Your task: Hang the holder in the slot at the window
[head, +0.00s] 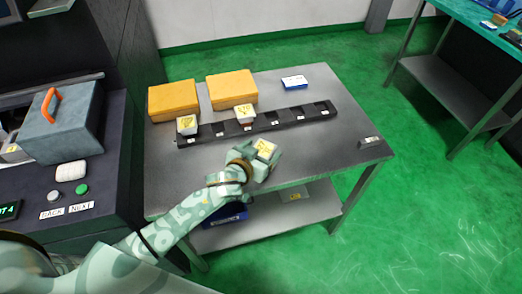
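My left gripper (262,157) is over the front half of the steel table (180,190). It appears shut on a pale holder with a yellow label (266,149), held in front of the black slotted rack (283,118). The fingers are partly hidden by my wrist. Two similar labelled holders sit in the rack, one at its left end (187,124) and one near the middle (245,113). The rack places to the right look empty, with small white tags in front. I cannot tell which slot is the one at the window. My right gripper is not in view.
Two yellow boxes (173,101) (232,89) and a blue-white box (294,83) stand behind the rack. A small metal piece (370,141) lies at the right edge. A machine with a grey, orange-handled box (62,125) and a green button (82,189) stands left.

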